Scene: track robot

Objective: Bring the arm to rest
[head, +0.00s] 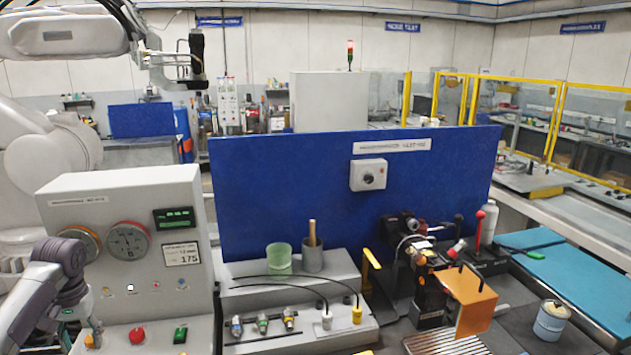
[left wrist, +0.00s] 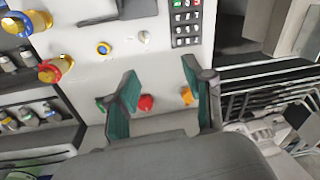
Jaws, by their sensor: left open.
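My left arm (head: 62,278) shows at the lower left of the head view, in front of the grey control console (head: 60,190). My left gripper (head: 92,333) is only partly seen there, low by the console's sloped front. In the left wrist view, my left gripper (left wrist: 163,90) has its two green-padded fingers spread apart with nothing held between them. A red button (left wrist: 146,102) and an orange knob (left wrist: 186,95) show beyond the gap. I cannot tell whether the fingers touch the panel. My right gripper is in neither view.
A white industrial arm (head: 70,35) reaches in at the top left. A blue panel (head: 300,190) stands behind the bench. A keypad (left wrist: 187,22) is on the panel.

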